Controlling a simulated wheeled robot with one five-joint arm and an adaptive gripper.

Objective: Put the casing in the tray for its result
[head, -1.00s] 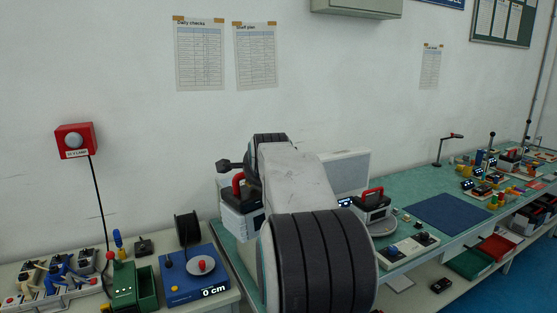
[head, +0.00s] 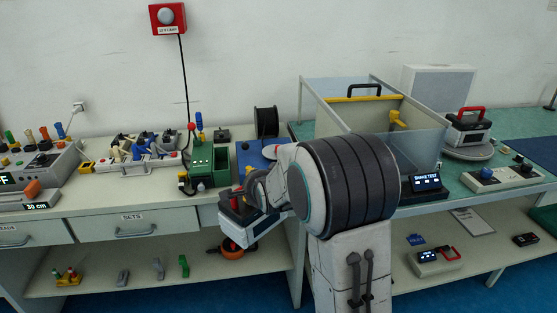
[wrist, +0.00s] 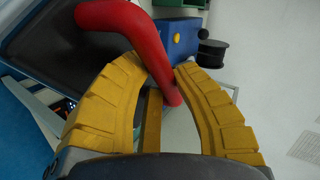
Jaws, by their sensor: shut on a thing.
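A casing (head: 247,233) with a dark top and pale lower body hangs tilted from my gripper (head: 243,199), in front of the left bench's right end in the head view. My arm partly hides it. In the wrist view, my gripper's yellow fingers (wrist: 157,78) are shut on the casing's red handle (wrist: 121,22), and its dark top (wrist: 62,48) shows to the left. A second casing (head: 467,130) with a red handle stands on a round plate on the right bench. A green tray edge (head: 545,216) shows at the far right; its inside is not clear.
A clear-walled shake test box (head: 411,125) stands behind my arm. A blue unit (head: 254,155) and a green box (head: 209,164) sit near the left bench's right end. A lower shelf (head: 165,277) holds small tools. Blue floor (head: 200,304) shows in front.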

